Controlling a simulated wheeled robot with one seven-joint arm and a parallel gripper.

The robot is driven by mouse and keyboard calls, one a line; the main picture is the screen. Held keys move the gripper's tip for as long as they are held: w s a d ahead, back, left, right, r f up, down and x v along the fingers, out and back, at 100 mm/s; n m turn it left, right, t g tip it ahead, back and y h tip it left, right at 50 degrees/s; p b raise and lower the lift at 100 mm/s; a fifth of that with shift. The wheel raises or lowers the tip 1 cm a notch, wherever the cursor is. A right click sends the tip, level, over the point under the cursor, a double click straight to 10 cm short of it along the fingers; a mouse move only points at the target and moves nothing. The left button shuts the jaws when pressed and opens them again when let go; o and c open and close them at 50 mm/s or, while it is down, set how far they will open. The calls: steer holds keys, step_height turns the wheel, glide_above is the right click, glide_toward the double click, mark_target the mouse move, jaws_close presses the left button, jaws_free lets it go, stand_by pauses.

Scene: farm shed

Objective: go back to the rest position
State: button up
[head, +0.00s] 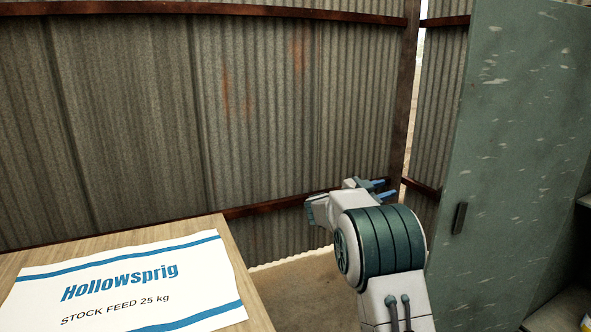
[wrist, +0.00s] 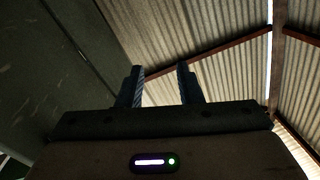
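My gripper (head: 383,188) is at the far end of my raised, folded arm in the head view, in front of the corrugated wall and right of the table. Its blue fingers point to the right, towards the green metal door. In the wrist view my gripper (wrist: 161,78) shows two fingers with a clear gap between them. Only the wall and a rusty rail show through the gap, so it is open and empty. No object touches it.
A wooden table (head: 232,247) stands at the lower left, with a flat white Hollowsprig stock feed sack (head: 120,283) on it. A green metal cabinet door (head: 510,150) stands at the right, close to my arm. Bare floor (head: 300,290) shows between table and arm.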

steer(key=s+a+r+n+t+y+p, duration=0.2)
steer(key=a+r+n+t+y+p, duration=0.1)
steer(key=a+r+n+t+y, duration=0.5)
steer(key=s+a+r+n+g+y+p, duration=0.2)
steer(key=s+a+n+g+y+p, duration=0.15)
steer(key=s+y, duration=0.45)
steer(key=s+f+n+g+p, duration=0.2)
steer(key=s+f+g, duration=0.3)
steer(key=s, duration=1.2)
steer(key=s+d+f+n+g+p, duration=0.1)
steer(key=s+f+g, duration=0.4)
steer(key=s, duration=1.2)
steer(key=shift+s+d+f+n+g+p, duration=0.2)
steer(key=shift+f+n+g+p, duration=0.15)
steer(key=shift+n+p, duration=0.15)
